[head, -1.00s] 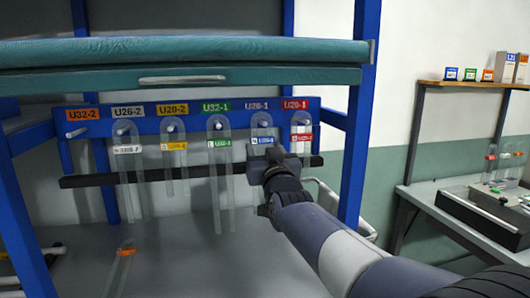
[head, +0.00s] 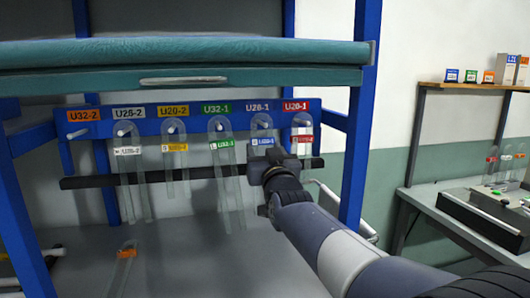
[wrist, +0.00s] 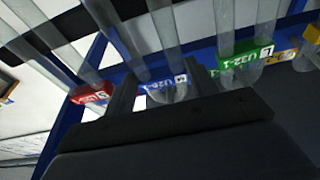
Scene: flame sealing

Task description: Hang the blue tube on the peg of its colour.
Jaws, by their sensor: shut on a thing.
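The blue-labelled clear U-shaped tube (head: 262,141) is upright at the blue-labelled peg, with its bend at the top around the peg's tip as far as I can see. In the wrist view the blue label (wrist: 163,84) shows between the two fingers. The blue peg label (head: 258,107) sits on the blue rail, between the green and red ones.
Red-labelled (head: 302,138) and green-labelled (head: 221,143) tubes hang close on either side. Yellow-labelled (head: 174,148) and white-labelled (head: 127,150) tubes hang farther left. The orange peg (head: 77,133) is bare. An orange-labelled tube (head: 126,253) lies below. A dark bar (head: 88,181) runs behind the tubes.

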